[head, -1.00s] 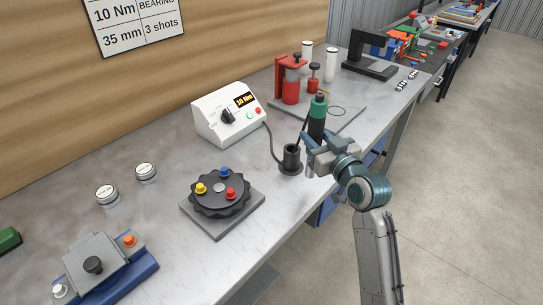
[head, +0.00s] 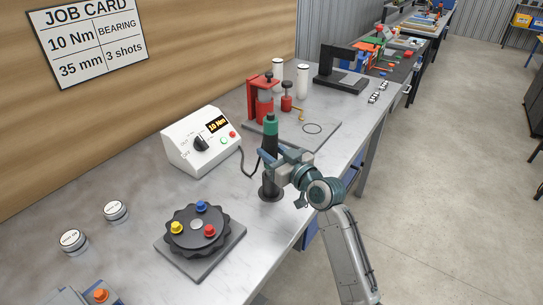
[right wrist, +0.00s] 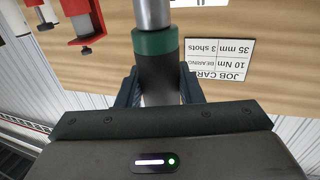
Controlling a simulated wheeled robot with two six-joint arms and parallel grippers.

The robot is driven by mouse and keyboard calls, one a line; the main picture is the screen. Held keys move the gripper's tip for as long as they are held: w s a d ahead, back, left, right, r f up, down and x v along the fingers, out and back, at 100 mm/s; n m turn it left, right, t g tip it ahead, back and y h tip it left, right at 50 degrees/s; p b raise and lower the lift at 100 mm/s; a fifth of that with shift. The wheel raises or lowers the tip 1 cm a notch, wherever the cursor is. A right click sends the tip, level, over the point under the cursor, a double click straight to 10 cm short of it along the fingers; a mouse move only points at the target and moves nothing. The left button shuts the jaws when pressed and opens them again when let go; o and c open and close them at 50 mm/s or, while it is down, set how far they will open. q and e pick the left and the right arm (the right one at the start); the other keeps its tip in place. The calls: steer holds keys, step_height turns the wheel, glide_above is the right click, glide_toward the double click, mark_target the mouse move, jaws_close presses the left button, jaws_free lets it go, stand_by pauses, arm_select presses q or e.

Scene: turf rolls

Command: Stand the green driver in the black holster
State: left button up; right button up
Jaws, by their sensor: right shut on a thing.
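The green driver (head: 271,125) stands upright, with a green top and a black body. My right gripper (head: 273,163) is shut around its black body. The right wrist view shows the driver (right wrist: 155,43) between the two fingers. The black holster (head: 270,190) stands on the bench directly below the driver in the head view. The gripper covers the place where driver and holster come together, so I cannot tell whether the driver's lower end is inside the holster. My left gripper is not in view.
A white controller (head: 200,142) with a cable stands left of the holster. A black round fixture (head: 196,232) with coloured knobs is in front of it. A red press (head: 262,98) stands behind on a grey plate (head: 325,133). Two round tins lie at the left.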

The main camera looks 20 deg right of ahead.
steer(key=shift+f, duration=0.7)
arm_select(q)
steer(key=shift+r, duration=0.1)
arm_select(e)
steer(key=shift+f, duration=0.2)
steer(key=o, duration=1.1)
steer(key=shift+s, duration=0.1)
steer(key=shift+c, duration=0.2)
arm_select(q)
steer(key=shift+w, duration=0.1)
arm_select(e)
steer(key=shift+r, duration=0.2)
arm_select(q)
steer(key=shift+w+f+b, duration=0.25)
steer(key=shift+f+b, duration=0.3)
steer(key=shift+b, duration=0.05)
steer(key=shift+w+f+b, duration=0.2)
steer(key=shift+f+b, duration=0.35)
steer(key=shift+b, duration=0.05)
arm_select(e)
steer(key=v, duration=1.2)
